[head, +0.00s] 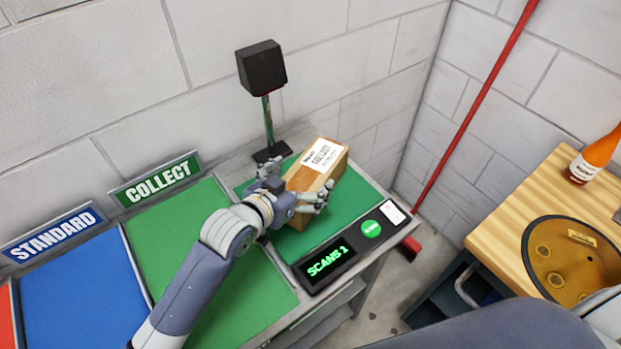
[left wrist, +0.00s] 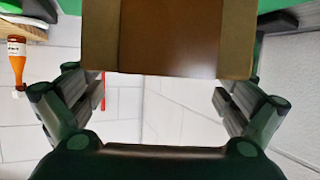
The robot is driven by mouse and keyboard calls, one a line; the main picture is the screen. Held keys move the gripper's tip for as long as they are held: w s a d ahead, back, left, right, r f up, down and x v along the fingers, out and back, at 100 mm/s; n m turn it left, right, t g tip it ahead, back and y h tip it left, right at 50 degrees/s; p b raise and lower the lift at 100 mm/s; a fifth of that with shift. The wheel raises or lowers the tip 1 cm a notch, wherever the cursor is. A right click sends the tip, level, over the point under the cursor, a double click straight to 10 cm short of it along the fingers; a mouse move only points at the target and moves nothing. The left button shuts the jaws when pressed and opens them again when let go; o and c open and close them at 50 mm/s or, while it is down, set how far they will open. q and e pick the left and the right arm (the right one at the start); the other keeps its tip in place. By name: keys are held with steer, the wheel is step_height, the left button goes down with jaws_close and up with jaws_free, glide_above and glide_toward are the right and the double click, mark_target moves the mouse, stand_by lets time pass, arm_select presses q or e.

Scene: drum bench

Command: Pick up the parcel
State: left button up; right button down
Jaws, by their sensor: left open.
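In the left wrist view the parcel (left wrist: 170,40) fills the top middle, between the open fingers (left wrist: 160,100); a gap shows beside the right finger. Contact cannot be told. My right gripper is not in view.
A black scanner (head: 262,67) on a post stands behind the parcel. A display panel (head: 328,262) reading SCANS 1 lies in front. Green COLLECT (head: 205,255) and blue STANDARD (head: 75,275) areas are empty at left. A wooden table (head: 510,205) with an orange bottle (head: 595,157) stands right.

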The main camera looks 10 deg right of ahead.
mark_target(310, 170)
arm_select(q)
steer(key=p+x, duration=0.1)
steer(key=x, duration=0.2)
steer(key=shift+w+r, duration=0.1)
steer(key=shift+r, duration=0.05)
steer(key=shift+x, duration=0.75)
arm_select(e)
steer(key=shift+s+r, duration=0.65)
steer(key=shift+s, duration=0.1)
arm_select(q)
steer(key=c, duration=1.7)
steer(key=shift+r, duration=0.1)
steer(key=shift+c, duration=0.2)
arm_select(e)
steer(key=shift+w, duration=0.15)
